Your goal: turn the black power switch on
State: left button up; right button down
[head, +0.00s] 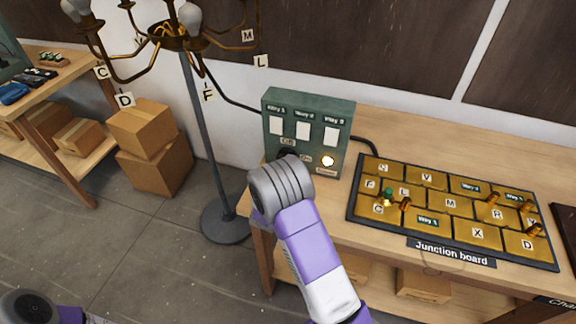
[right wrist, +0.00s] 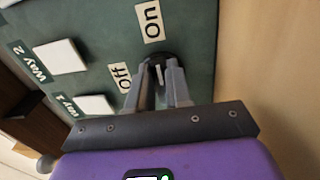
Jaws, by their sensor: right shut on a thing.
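The black power switch (right wrist: 157,61) is a round knob with a white mark, on the green control box (head: 311,103) on the table. My right gripper (right wrist: 165,72) is shut on it, one finger on each side. The "Off" label (right wrist: 122,77) and the "On" label (right wrist: 152,20) are beside the knob. I cannot tell clearly which label the mark points to. In the head view, my right wrist hides most of the knob. My left gripper is out of view.
Cardboard boxes (head: 155,173) are farther left.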

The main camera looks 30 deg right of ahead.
jog(key=c, duration=1)
grip_release()
jog(key=shift+c, duration=0.2)
jog(key=shift+v, duration=3.85)
